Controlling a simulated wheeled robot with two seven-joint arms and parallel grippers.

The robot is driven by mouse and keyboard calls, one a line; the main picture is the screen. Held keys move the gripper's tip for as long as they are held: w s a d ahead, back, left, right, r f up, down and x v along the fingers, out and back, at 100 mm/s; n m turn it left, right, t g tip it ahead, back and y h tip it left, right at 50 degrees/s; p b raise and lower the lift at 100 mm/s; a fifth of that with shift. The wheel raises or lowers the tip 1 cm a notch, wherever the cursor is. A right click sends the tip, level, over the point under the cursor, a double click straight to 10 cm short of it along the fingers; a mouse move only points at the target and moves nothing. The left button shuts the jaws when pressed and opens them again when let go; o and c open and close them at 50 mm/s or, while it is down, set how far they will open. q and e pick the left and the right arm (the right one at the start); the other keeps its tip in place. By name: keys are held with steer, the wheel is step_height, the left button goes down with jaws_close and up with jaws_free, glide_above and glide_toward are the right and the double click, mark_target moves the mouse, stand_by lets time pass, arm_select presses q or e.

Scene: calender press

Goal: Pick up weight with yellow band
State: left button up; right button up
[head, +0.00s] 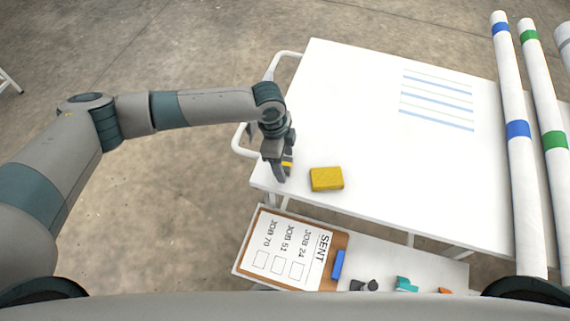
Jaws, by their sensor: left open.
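My left gripper (281,172) is open and points down at the near left corner of the white table (370,150). A small yellow band shows at its fingers, on what looks like the weight with the yellow band (287,164). The fingers hide most of this weight, and I cannot tell whether they touch it. My right gripper is out of view.
A yellow block (326,179) lies just right of the gripper. White rolls with blue bands (518,130) and green bands (554,140) lie at the right. A clipboard (290,250) and a blue piece (338,265) lie on the lower shelf. The table's middle is clear.

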mark_target(287, 163)
arm_select(q)
steer(key=c, duration=1.5)
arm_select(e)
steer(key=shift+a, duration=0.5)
arm_select(q)
steer(key=shift+r, duration=0.2)
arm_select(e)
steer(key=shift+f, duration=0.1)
arm_select(q)
steer(key=shift+r, duration=0.25)
step_height(287, 163, up, 3)
steer(key=shift+f+b, duration=0.1)
steer(key=shift+b, duration=0.6)
steer(key=shift+s+d+r+b, duration=0.45)
steer(key=shift+s+d+r, duration=0.75)
steer(key=shift+d, duration=0.4)
steer(key=shift+s+d+r+b, duration=0.45)
steer(key=shift+s+d+r, duration=0.7)
steer(key=shift+d, duration=0.4)
steer(key=shift+s+d+r+b, duration=0.45)
steer(key=shift+s+d+r, duration=0.6)
steer(key=shift+d+r, duration=0.45)
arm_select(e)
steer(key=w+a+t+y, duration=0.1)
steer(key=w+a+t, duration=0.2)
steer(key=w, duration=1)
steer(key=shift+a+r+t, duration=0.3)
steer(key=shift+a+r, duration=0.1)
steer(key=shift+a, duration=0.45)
